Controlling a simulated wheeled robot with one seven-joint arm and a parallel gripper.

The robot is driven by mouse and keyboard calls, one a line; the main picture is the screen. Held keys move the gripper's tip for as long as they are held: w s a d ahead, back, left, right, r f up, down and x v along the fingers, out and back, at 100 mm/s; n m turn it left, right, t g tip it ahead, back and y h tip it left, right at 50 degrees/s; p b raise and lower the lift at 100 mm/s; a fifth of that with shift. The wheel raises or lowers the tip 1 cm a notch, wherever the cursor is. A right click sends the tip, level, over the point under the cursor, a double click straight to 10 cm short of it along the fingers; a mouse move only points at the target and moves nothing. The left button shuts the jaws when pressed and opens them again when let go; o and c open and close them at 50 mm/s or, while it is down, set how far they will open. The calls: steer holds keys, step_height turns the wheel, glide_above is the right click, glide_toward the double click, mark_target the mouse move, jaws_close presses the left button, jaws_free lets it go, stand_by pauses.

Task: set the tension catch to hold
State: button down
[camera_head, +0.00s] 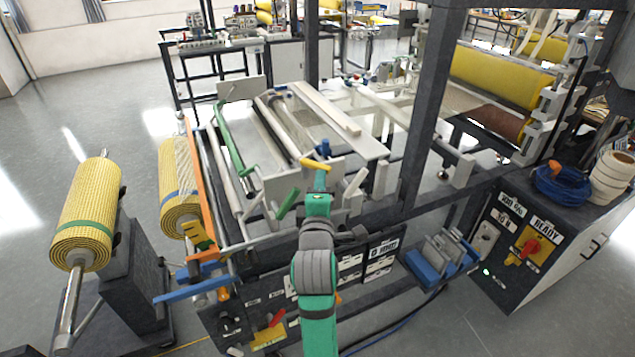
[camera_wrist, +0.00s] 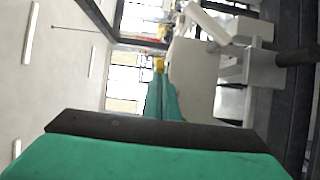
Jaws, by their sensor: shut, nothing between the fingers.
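My gripper (camera_head: 320,180) is shut and empty in the middle of the head view, in front of the machine. A yellow handle (camera_head: 315,164) is just past my fingertips; I cannot tell whether they touch. In the wrist view my shut fingers (camera_wrist: 160,98) point at a small yellow part (camera_wrist: 158,65) beside a pale plate (camera_wrist: 190,80). A green handle (camera_head: 288,203) stands tilted left of my gripper. I cannot tell which handle is the tension catch, and its setting cannot be read.
Yellow mesh rolls (camera_head: 85,212) stand at the left. A dark post (camera_head: 428,110) rises right of my gripper. Pale rollers and plates lie behind my gripper. Open floor shows at the far left.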

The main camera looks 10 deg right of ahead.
steer(key=shift+d+r+h, duration=0.2)
steer(key=shift+d+h, duration=0.1)
steer(key=shift+d, duration=0.8)
steer(key=shift+a, duration=0.3)
steer(key=s+d, duration=0.2)
steer(key=s, duration=0.9)
steer(key=shift+f, duration=0.2)
steer(key=shift+w+d, duration=0.1)
